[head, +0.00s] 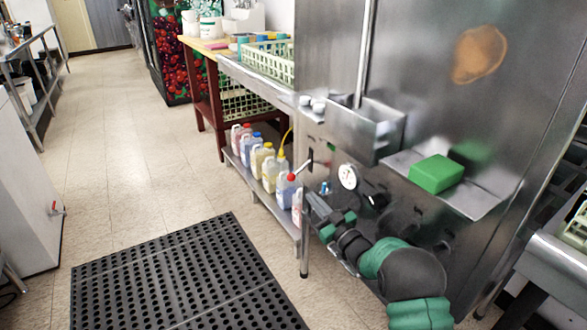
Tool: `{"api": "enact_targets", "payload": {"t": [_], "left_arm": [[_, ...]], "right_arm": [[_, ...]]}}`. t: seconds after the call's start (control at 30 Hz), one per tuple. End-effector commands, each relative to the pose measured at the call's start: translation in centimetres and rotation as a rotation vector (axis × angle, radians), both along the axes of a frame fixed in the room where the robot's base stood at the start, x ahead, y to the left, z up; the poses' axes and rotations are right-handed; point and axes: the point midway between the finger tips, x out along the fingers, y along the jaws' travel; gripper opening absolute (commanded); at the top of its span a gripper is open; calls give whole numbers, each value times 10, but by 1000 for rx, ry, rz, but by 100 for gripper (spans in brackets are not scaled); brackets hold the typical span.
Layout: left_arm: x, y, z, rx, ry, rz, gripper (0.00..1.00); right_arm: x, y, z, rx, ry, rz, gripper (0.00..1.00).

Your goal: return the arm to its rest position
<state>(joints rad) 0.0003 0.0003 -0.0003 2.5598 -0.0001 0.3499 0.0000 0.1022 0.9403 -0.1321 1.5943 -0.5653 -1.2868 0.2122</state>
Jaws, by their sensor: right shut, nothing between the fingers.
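My right arm comes in from the bottom right, in dark grey and green. Its gripper (312,198) is shut and empty, low in front of the steel dish machine (420,60). It overlaps the bottle with the red cap (288,190) in the picture; I cannot tell whether they touch. A green block, like a sponge (436,173), lies on the small steel ledge (487,199), above and right of the gripper and apart from it. My left gripper is not in view.
Several chemical bottles (262,160) stand on a low shelf left of the gripper. A round gauge (348,177) and a steel box (362,130) stick out from the machine. A black perforated mat (185,275) lies on the tiled floor (130,150), which is open to the left.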

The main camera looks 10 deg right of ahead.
Motion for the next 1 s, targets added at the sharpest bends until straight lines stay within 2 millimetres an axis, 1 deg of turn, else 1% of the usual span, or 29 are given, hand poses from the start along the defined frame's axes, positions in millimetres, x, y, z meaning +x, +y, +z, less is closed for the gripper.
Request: {"api": "enact_targets", "payload": {"t": [0.07,0.17,0.23,0.27,0.3,0.37,0.4,0.47,0.5,0.57,0.6,0.67,0.7,0.77,0.8,0.87,0.9,0.97,1.0], "left_arm": [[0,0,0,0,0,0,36],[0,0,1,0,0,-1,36],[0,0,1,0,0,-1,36],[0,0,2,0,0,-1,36],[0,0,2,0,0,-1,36],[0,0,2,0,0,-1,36],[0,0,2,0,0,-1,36],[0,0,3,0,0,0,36],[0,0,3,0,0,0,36],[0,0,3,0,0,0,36],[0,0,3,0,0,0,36],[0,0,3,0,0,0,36],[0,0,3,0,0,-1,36],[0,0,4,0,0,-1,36],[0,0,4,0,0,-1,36],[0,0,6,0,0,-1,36],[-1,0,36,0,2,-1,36],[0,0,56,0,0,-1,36],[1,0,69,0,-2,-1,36]], "right_arm": [[0,-3,1,-3,22,-21,0],[-4,-12,-1,-14,131,-108,0],[-19,-21,-10,-26,275,-200,0],[-31,-25,-17,-31,354,-243,0],[-54,-30,-28,-38,475,-299,0],[-101,-32,-50,-51,671,-368,0],[-134,-31,-64,-56,790,-400,0],[-180,-29,-81,-66,941,-429,0],[-208,-26,-90,-71,1025,-440,0],[-246,-21,-100,-81,1135,-449,0],[-270,-18,-106,-87,1200,-452,0],[-304,-13,-113,-93,1291,-454,0],[-326,-10,-117,-100,1346,-453,0],[-357,-5,-121,-107,1427,-449,0],[-378,-2,-124,-111,1476,-446,0],[-407,3,-124,-119,1549,-439,0],[-401,2,-94,-117,1538,-440,0],[-400,2,-75,-118,1539,-442,0],[-400,2,-63,-118,1539,-442,0]]}}
